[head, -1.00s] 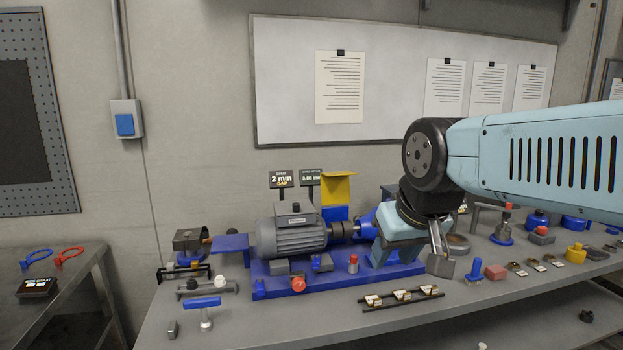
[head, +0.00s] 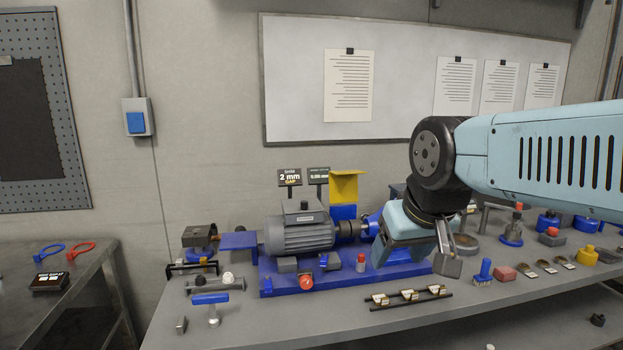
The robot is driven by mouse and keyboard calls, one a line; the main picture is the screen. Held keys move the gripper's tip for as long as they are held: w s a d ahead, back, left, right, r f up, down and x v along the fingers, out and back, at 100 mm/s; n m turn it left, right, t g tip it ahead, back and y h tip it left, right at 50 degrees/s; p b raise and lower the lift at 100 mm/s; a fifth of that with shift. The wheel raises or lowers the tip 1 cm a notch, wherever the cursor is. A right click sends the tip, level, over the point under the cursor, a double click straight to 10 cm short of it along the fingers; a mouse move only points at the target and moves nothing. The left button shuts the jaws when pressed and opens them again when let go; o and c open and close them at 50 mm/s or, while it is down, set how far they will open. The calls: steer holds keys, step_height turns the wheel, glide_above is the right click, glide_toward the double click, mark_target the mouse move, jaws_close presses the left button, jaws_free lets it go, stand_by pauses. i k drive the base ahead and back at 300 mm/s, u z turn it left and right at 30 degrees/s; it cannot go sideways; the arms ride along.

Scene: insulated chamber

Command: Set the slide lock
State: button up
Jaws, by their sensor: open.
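I cannot tell for certain which part is the slide lock. A grey motor (head: 300,233) sits on a blue base (head: 345,278) on the bench, coupled to a blue unit at its right. A red round knob (head: 306,282) and a red-capped post (head: 361,262) are at the base's front. My gripper (head: 448,262) hangs down just beyond the base's right end, open, with nothing seen between its fingers. My gripper's housing and arm hide part of the blue unit and the bench behind.
A blue-topped T-handle (head: 212,307) stands front left. A black rack (head: 408,297) with small pieces lies in front of the base. A blue brush (head: 483,272), a red block (head: 503,273) and several other parts crowd the right. The front left edge is mostly free.

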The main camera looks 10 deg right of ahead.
mark_target(267, 287)
steer(key=k, duration=1.1)
steer(key=u, duration=0.15)
steer(key=i, duration=1.55)
steer(key=z, duration=0.6)
